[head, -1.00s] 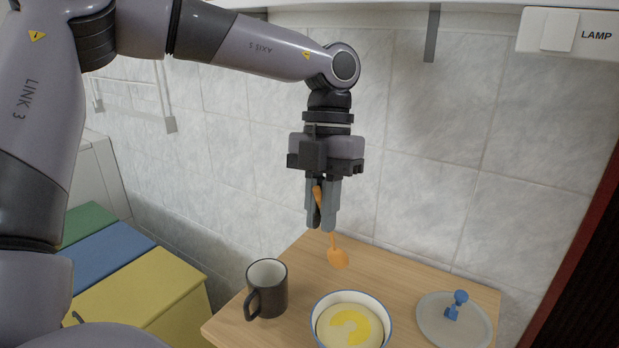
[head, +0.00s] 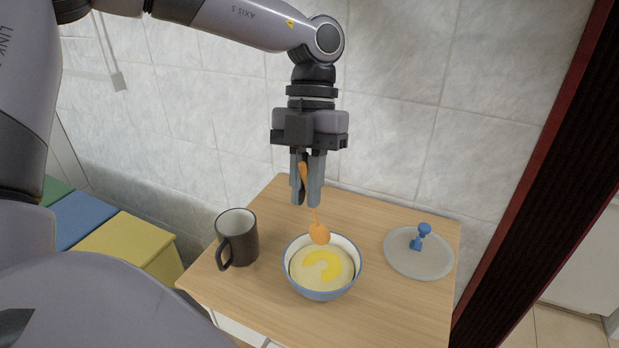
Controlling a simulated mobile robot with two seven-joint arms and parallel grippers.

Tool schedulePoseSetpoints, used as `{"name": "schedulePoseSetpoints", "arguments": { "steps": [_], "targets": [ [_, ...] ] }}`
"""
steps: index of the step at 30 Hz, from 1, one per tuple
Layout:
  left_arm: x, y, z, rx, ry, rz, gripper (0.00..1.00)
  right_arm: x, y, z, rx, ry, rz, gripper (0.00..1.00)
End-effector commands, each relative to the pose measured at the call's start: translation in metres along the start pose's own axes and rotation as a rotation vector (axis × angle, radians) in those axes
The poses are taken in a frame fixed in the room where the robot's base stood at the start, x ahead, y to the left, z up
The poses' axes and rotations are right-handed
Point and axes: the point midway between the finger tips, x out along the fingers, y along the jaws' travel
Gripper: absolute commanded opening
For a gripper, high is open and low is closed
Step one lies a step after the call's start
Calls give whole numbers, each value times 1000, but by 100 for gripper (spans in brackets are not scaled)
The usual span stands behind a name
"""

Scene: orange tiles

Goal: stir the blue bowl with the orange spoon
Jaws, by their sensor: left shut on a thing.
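The blue bowl (head: 322,294) stands upright on the wooden table and holds a pale mixture with a yellow patch. The orange spoon (head: 319,234) hangs bowl-end down from my left gripper (head: 306,198). My left gripper is shut on the spoon's handle, above the far side of the bowl. The spoon's end overlaps the bowl's far rim in the picture; I cannot tell whether it is inside the bowl or above it. My right gripper is not in view.
A dark mug (head: 237,240) stands left of the bowl. A grey plate (head: 402,262) with a blue object (head: 420,237) on it lies to the right. The wooden table (head: 385,318) is bare in front of the bowl. A tiled wall (head: 390,130) stands behind.

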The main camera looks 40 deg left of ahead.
Motion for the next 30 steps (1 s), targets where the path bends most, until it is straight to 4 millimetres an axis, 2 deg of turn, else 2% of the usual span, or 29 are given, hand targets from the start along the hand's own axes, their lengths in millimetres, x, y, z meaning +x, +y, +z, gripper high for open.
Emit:
{"name": "schedulePoseSetpoints", "arguments": {
  "steps": [9, 30],
  "targets": [
    [28, 5, 8, -1, 0, 1, 0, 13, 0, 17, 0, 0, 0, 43],
    [70, 5, 36, -1, -1, 0, 0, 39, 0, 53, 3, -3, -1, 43]
  ]
}}
